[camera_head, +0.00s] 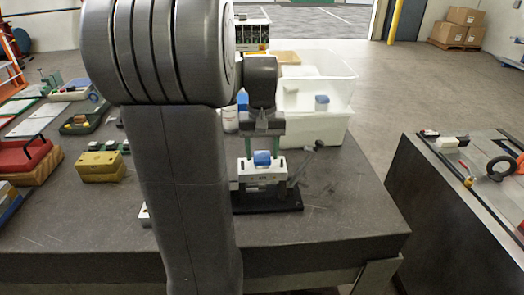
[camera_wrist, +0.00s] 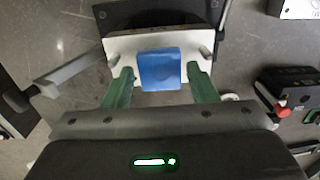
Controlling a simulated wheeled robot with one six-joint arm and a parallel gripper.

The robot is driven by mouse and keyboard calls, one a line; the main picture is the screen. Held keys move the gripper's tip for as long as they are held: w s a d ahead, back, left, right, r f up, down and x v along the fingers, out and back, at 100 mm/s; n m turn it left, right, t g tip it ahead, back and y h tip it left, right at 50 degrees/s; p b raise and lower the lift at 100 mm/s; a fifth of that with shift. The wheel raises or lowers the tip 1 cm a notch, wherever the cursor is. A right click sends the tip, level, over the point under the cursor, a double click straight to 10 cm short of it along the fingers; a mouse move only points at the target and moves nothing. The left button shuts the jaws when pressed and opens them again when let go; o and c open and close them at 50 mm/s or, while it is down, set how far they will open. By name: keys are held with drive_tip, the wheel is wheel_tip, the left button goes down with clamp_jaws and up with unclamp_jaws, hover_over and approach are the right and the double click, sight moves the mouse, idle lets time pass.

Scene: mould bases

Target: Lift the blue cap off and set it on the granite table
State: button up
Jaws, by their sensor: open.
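The blue cap (camera_head: 262,158) sits on a white block (camera_head: 250,178), which stands on a dark base plate (camera_head: 270,200) on the granite table (camera_head: 330,225). The cap also shows in the wrist view (camera_wrist: 160,69), on the white block (camera_wrist: 122,45). My gripper (camera_head: 264,151) is above the block, pointing down. In the wrist view its two green fingers (camera_wrist: 160,88) are apart, one on each side of the cap, with gaps between them and it. The cap's underside is hidden.
A lever with a dark knob (camera_head: 318,144) rises right of the block. The table's front right is clear.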

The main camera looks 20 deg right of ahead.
drive_tip(key=shift+f, duration=0.15)
drive_tip(key=shift+c, duration=0.2)
drive_tip(key=c, duration=0.7)
drive_tip(key=shift+r+p, duration=0.95)
drive_tip(key=shift+r, duration=0.05)
